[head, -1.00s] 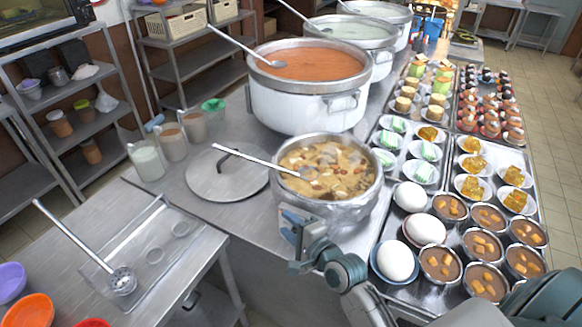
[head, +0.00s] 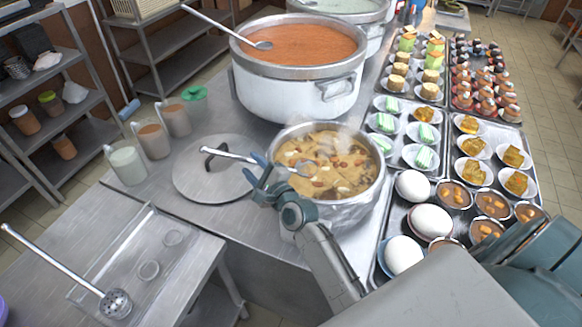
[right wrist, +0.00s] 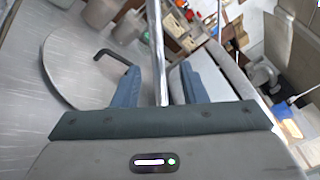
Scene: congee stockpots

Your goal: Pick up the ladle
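The ladle (head: 232,155) rests in the steaming stew pot (head: 335,205), its bowl end in the stew and its metal handle sticking out left over the rim. My right gripper (head: 260,172) is at the pot's left rim, at the handle. In the right wrist view the handle (right wrist: 159,45) runs between the two fingers of the right gripper (right wrist: 156,77), with gaps visible on both sides, so it looks open around the handle. My left gripper is not in view.
A pot lid (head: 205,180) lies left of the stew pot. A large pot of orange soup (head: 300,95) with another ladle stands behind. A skimmer (head: 115,302) lies on the left tray. Trays of eggs, bowls and desserts fill the right side.

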